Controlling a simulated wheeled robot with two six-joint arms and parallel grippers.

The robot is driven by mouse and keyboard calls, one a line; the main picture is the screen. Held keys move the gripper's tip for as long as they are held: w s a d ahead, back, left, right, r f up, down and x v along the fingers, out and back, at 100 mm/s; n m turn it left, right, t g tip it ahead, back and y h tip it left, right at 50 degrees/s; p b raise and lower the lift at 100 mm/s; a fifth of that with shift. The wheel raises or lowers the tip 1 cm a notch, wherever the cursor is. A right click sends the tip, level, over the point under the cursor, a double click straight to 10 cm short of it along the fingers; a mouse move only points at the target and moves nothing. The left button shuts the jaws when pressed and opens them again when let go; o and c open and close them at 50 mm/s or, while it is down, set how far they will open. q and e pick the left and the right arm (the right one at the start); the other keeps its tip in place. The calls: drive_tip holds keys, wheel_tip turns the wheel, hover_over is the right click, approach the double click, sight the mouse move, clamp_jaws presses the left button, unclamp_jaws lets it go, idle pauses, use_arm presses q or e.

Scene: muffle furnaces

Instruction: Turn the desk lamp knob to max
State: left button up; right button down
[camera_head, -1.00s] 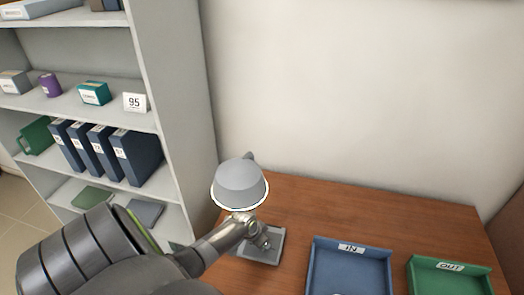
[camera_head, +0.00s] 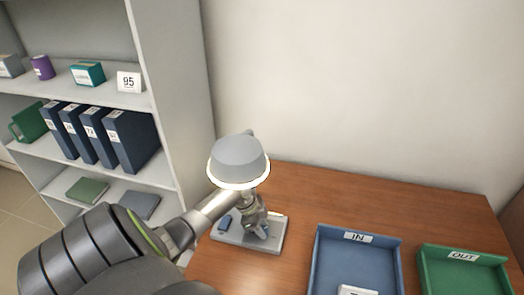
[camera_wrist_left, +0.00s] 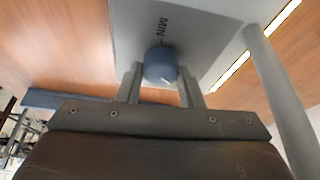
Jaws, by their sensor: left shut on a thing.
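The desk lamp has a grey shade (camera_head: 238,152) with a bright, glowing rim. Its flat grey base (camera_head: 226,237) rests on the wooden desk. In the left wrist view, a round blue-grey knob (camera_wrist_left: 160,64) with a pale mark sits on the base beside the printed word MIN. The mark points down and to the right, away from MIN. My left gripper (camera_head: 262,229) is low over the base, partly hidden by my arm and the shade. In the wrist view its two fingers (camera_wrist_left: 161,80) are on either side of the knob, shut on it. My right gripper is not in view.
The lamp's post (camera_wrist_left: 282,95) stands close to the right finger. A blue IN tray (camera_head: 320,265) and a green OUT tray (camera_head: 433,275) are right of the lamp. A shelf (camera_head: 160,75) with binders and boxes stands at left. The desk behind the trays is clear.

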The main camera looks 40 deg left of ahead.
use_arm(q)
drive_tip(key=shift+m+b, duration=0.4)
drive_tip(key=shift+m, duration=0.1)
drive_tip(key=shift+g, duration=0.3)
drive_tip(key=o, duration=1)
drive_tip(key=b+v, duration=0.1)
drive_tip(key=v, duration=0.5)
drive_tip(key=shift+a, duration=0.25)
drive_tip(key=shift+s+a+r, duration=0.1)
drive_tip(key=shift+s+r, duration=0.1)
drive_tip(key=shift+r, duration=0.5)
